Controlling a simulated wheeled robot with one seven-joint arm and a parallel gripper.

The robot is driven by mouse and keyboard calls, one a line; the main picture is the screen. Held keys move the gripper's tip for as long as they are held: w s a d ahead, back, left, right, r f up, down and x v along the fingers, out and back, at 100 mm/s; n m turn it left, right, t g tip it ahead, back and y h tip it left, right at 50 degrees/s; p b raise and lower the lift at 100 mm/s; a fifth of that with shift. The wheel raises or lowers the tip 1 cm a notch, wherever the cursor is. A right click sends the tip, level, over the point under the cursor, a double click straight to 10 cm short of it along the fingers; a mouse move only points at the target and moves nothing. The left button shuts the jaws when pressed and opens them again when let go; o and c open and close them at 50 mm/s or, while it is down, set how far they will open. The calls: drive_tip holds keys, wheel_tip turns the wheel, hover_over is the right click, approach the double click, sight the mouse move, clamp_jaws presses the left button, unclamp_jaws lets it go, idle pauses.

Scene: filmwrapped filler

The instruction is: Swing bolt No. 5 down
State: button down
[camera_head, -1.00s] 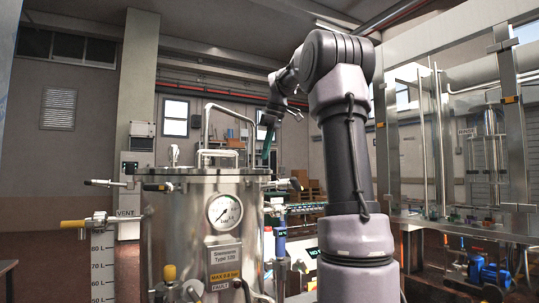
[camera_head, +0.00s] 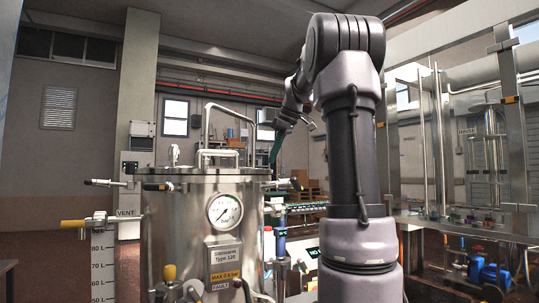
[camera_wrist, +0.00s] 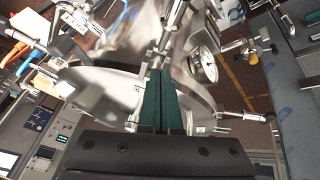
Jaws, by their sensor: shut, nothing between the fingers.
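The steel vessel (camera_head: 185,225) stands left of my arm, with a round gauge (camera_head: 225,210) on its front. Swing bolts with dark-tipped ends stick out around its lid rim, such as one at the left (camera_head: 103,183) and one at the right (camera_head: 284,184). I cannot read any bolt number, so I cannot tell which is No. 5. My gripper (camera_head: 273,164) points down at the right rear of the lid rim. In the wrist view its green fingers (camera_wrist: 160,72) are together and empty, over the rim. Another rod-like fitting (camera_wrist: 240,117) lies to their right. Contact with a bolt is unclear.
A tall handle (camera_head: 229,108) rises above the lid. A yellow-handled valve (camera_head: 74,224) sticks out at the left. A glass-and-steel rig (camera_head: 440,150) stands to the right, with a blue pump (camera_head: 493,275) below. The gauge also shows in the wrist view (camera_wrist: 203,65).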

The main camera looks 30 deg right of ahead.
sight(278, 182)
drive_tip(key=s+d+f+t+y, duration=0.2)
drive_tip(key=s+t, duration=0.1)
drive_tip(key=shift+f, duration=0.3)
drive_tip(key=shift+s+f+t, duration=0.25)
drive_tip(key=shift+t, duration=0.15)
drive_tip(key=shift+s+d+f, duration=0.25)
drive_tip(key=shift+s+f, duration=0.05)
drive_tip(key=shift+f, duration=0.25)
drive_tip(key=shift+s+d+f, duration=0.2)
drive_tip(key=shift+s+f, duration=0.1)
drive_tip(key=shift+f, duration=0.25)
